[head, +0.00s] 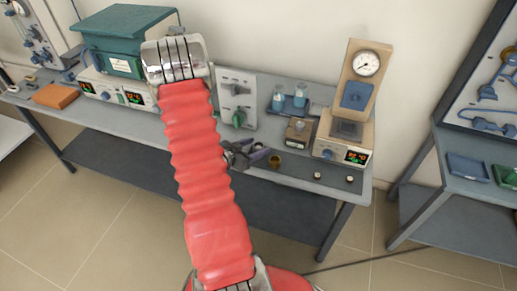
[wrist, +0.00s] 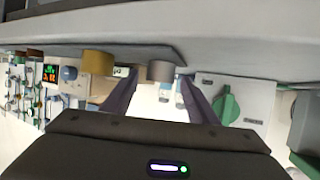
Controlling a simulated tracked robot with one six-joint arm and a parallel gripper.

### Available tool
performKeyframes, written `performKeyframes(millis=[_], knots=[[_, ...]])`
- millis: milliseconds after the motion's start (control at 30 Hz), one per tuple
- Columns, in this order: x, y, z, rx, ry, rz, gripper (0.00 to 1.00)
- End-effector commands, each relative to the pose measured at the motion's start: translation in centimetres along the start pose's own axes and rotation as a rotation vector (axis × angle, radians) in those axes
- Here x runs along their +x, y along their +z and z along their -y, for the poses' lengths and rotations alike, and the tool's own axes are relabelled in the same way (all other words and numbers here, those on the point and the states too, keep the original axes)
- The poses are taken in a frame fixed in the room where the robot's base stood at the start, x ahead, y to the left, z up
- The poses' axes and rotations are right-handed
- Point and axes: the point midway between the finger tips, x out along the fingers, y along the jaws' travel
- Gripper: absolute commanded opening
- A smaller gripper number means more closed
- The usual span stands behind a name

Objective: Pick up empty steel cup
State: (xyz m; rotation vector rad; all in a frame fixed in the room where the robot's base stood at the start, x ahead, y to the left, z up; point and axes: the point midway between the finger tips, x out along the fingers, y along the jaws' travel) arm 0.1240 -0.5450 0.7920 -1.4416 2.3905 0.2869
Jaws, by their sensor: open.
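A small grey steel cup (wrist: 160,71) shows in the wrist view, which is upside down. It stands in line with the gap between my two fingers, at or just beyond the tips; I cannot tell whether they touch it. Its inside is not visible. My gripper (wrist: 161,82) is open, with one dark finger on each side of the gap. In the head view my gripper (head: 252,153) is low over the front of the bench, and I cannot make out the steel cup there. A brass-coloured cup (wrist: 98,63) stands beside it; it also shows in the head view (head: 275,161).
The grey bench (head: 300,184) carries a beige balance-like unit (head: 342,137) with a gauge, blue-liquid bottles (head: 299,96), a panel with a green knob (head: 237,98) and a green furnace (head: 122,40). Two small round pieces (head: 349,179) lie near the bench's front right.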

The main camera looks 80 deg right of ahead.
Motion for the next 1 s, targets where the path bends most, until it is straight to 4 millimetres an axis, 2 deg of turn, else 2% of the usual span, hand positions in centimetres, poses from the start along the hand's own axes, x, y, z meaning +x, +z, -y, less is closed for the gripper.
performKeyframes(millis=[267,900,1000], knots=[[-0.02,0.0,-0.01,0.0,0.0,0.0,0.54],[-0.03,0.0,-0.02,0.0,0.0,0.0,0.09],[-0.03,-0.01,-0.01,0.0,0.0,0.0,0.08]])
